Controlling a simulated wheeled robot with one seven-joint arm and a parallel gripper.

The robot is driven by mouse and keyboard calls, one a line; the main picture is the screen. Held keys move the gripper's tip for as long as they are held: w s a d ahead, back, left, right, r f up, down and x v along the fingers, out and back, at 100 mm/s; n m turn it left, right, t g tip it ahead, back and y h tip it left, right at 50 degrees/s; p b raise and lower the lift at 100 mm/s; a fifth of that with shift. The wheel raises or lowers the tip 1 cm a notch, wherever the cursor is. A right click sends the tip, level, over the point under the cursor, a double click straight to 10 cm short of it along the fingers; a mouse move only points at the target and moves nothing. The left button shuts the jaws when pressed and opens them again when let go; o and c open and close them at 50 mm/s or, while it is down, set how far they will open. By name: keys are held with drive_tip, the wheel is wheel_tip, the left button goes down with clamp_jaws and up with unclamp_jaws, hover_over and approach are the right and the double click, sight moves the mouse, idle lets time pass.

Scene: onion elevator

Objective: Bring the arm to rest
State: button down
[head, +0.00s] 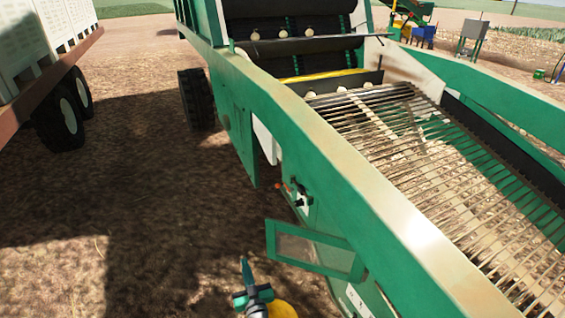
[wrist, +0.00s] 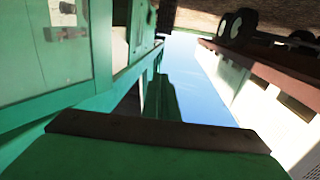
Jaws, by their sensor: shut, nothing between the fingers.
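My gripper (head: 246,268) shows at the bottom of the head view, with teal and dark parts and a narrow dark tip pointing up the picture. It looks shut and empty. It is over the bare ground, left of the green machine's hinged window panel (head: 313,250) and apart from it in the picture. A yellow part of my arm shows beside it at the bottom edge. In the wrist view, a broad green shape with a dark brown bar fills the bottom. I cannot tell whether it is part of my gripper.
The green onion elevator (head: 330,170) with its slatted conveyor (head: 440,185) runs along the right. Small control knobs (head: 300,195) sit on its side. A trailer with white crates (head: 30,40) stands at the left. Open soil lies between. The wrist view is upside down.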

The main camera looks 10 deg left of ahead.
drive_tip(key=s+d+f+m+h, duration=0.1)
drive_tip(key=s+d+f+h, duration=0.1)
drive_tip(key=s+d, duration=0.5)
drive_tip(key=s+d+f+m+g+h, duration=0.1)
drive_tip(key=s+d+f, duration=0.15)
drive_tip(key=s, duration=0.75)
drive_tip(key=s+d+f+h, duration=0.2)
drive_tip(key=s+d, duration=0.4)
drive_tip(key=s, duration=0.3)
drive_tip(key=s+d+r+m+h, duration=0.2)
drive_tip(key=s+d+r, duration=0.2)
drive_tip(key=s+r, duration=1.5)
drive_tip(key=s, duration=0.3)
drive_tip(key=shift+r+m, duration=0.3)
drive_tip(key=shift+m, duration=0.1)
